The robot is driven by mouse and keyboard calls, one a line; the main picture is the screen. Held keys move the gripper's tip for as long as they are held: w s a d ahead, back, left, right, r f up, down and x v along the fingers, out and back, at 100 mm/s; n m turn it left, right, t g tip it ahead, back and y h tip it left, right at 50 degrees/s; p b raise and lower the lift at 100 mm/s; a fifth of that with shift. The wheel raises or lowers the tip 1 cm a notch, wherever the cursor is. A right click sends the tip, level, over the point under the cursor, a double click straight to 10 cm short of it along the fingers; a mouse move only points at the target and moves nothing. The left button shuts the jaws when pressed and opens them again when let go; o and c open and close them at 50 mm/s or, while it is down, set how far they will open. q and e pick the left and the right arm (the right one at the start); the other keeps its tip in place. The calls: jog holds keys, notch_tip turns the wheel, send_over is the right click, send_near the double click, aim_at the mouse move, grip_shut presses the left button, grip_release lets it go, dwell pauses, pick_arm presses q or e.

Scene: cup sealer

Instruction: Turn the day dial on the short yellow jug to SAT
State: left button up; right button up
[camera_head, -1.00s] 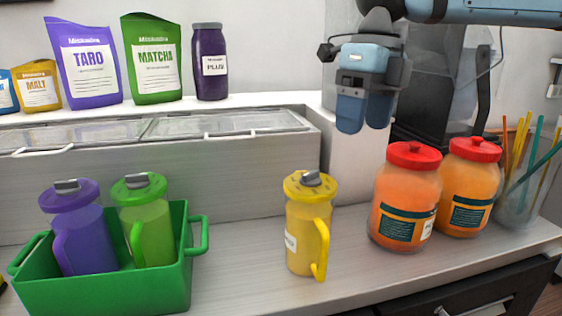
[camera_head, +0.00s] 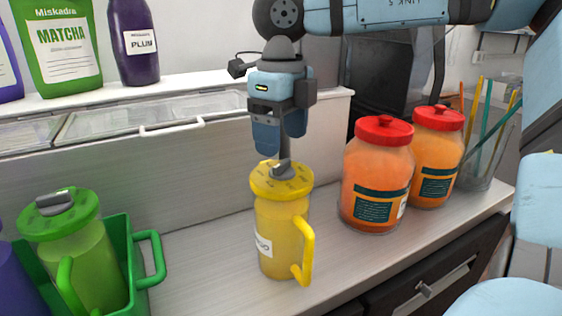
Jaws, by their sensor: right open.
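The short yellow jug (camera_head: 278,235) stands upright on the counter, with its handle toward the right front. Its yellow lid (camera_head: 262,182) carries small dark markings around a grey dial knob (camera_head: 282,168). The markings are too small to read, so I cannot tell which day the dial points to. My right gripper (camera_head: 281,150) points down just above the lid, with its fingers apart close over the knob. I cannot tell whether a finger touches the knob. My left gripper is not in view.
Left of the jug is a green crate (camera_head: 149,258) holding a green jug (camera_head: 84,262) and a purple jug (camera_head: 18,280). Orange jars with red lids (camera_head: 375,185) (camera_head: 433,160) stand close on the right. A steel container block (camera_head: 200,165) is behind. The counter in front is clear.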

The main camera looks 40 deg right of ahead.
aim_at(282, 163)
jog(key=shift+f, duration=2.3)
jog(key=c, duration=0.9)
